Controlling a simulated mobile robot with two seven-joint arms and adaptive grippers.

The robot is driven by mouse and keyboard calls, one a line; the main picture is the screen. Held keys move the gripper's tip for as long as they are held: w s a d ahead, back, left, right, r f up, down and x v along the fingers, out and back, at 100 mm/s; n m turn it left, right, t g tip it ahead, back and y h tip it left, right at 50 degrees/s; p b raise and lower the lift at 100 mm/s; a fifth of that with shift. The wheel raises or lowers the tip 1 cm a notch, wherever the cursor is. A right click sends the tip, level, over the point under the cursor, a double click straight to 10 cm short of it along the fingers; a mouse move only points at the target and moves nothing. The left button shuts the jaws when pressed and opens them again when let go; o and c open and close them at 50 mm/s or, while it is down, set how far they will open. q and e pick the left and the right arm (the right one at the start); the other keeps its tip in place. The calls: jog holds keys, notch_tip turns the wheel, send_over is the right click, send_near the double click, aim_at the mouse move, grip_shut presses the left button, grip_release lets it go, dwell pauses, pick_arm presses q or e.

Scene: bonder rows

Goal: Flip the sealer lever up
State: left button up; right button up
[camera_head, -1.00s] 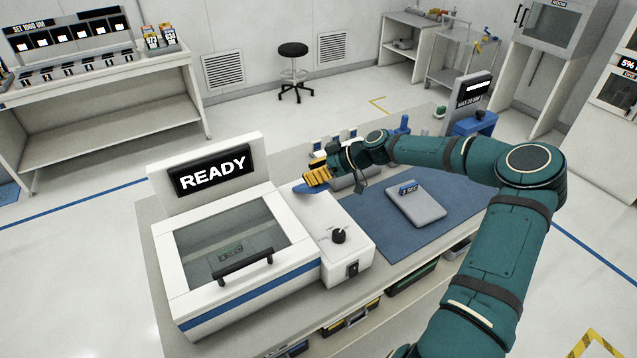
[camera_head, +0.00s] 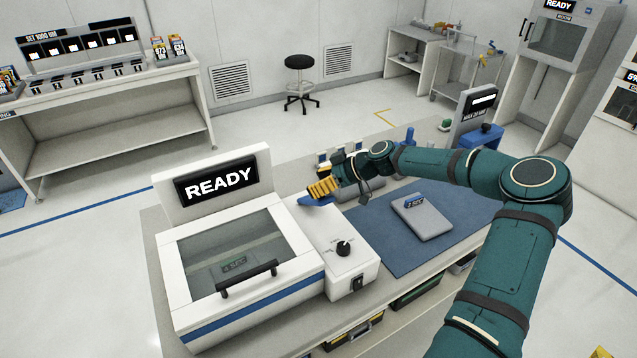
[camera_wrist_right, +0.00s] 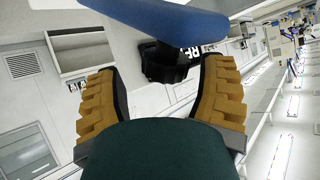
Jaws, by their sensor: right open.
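The white sealer (camera_head: 240,255) stands on the bench with a lit READY display (camera_head: 216,186) and a lid with a black handle. A blue lever (camera_head: 316,200) shows at its right rear, under the fingertips of my right gripper (camera_head: 323,188). In the right wrist view the blue lever (camera_wrist_right: 160,22) crosses just beyond the open yellow fingers (camera_wrist_right: 163,95), with a dark part below it between them. I cannot tell whether the fingers touch it. My left gripper is not in view.
A knob (camera_head: 343,247) and a switch (camera_head: 357,284) sit on the sealer's right side. A grey tablet-like plate (camera_head: 425,218) lies on the blue mat (camera_head: 385,245) to the right. Under my right forearm, small items stand on the bench's back edge.

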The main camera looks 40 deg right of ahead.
jog(key=v, duration=1.2)
jog(key=shift+d+f, duration=0.15)
jog(key=shift+d, duration=0.05)
